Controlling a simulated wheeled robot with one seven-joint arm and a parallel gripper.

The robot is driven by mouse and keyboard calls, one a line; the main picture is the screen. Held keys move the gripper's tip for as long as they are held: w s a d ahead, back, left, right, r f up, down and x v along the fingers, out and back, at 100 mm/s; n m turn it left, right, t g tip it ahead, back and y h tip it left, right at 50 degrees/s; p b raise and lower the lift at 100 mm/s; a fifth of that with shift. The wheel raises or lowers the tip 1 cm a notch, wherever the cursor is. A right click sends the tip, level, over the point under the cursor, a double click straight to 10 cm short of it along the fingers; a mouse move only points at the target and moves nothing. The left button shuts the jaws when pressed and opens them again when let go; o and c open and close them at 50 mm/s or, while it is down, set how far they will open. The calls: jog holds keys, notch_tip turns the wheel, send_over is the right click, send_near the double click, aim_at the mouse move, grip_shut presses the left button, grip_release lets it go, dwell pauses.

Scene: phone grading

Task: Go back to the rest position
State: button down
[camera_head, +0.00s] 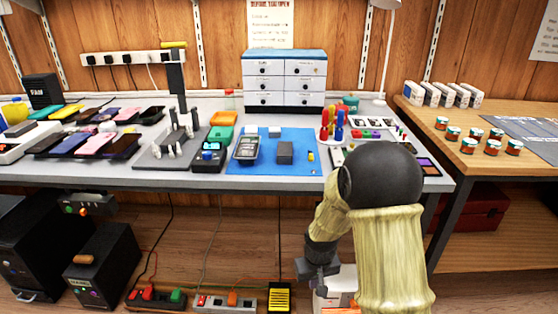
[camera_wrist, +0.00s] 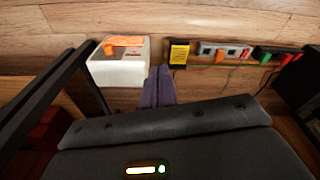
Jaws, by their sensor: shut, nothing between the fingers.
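My gripper (camera_head: 318,277) hangs below the front edge of the grey workbench (camera_head: 240,178) in the head view, apart from everything on the bench top. In the wrist view my gripper's fingers (camera_wrist: 159,84) are together with nothing between them. My arm bends down in front of the right part of the bench and hides part of its front edge.
A white box (camera_wrist: 118,62) with an orange top stands low near my gripper. Power strips (camera_head: 215,302) and a yellow-black item (camera_head: 279,297) lie below the bench. A blue mat (camera_head: 300,142) with devices lies above. A wooden table (camera_head: 482,160) stands right.

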jog(key=s+d+r+m+t+p, duration=0.1)
jog(key=s+d+r+p, duration=0.15)
jog(key=s+r, duration=0.5)
jog(key=s+d+r+m+p, duration=0.1)
jog(key=s+d+r+m, duration=0.15)
jog(key=s+r, duration=0.5)
jog(key=w+p+v, duration=0.2)
jog(key=p+v, duration=1)
jog(key=w+r+p+v, duration=0.1)
jog(key=w+p+v, duration=0.2)
jog(key=p+v, duration=1)
jog(key=w+r+p+v, duration=0.1)
jog(key=w+p+v, duration=0.2)
jog(key=p+v, duration=0.9)
jog(key=shift+w+d+r+n+p, duration=0.15)
jog(key=shift+w+d+n+p, duration=0.2)
jog(key=shift+n+p, duration=0.1)
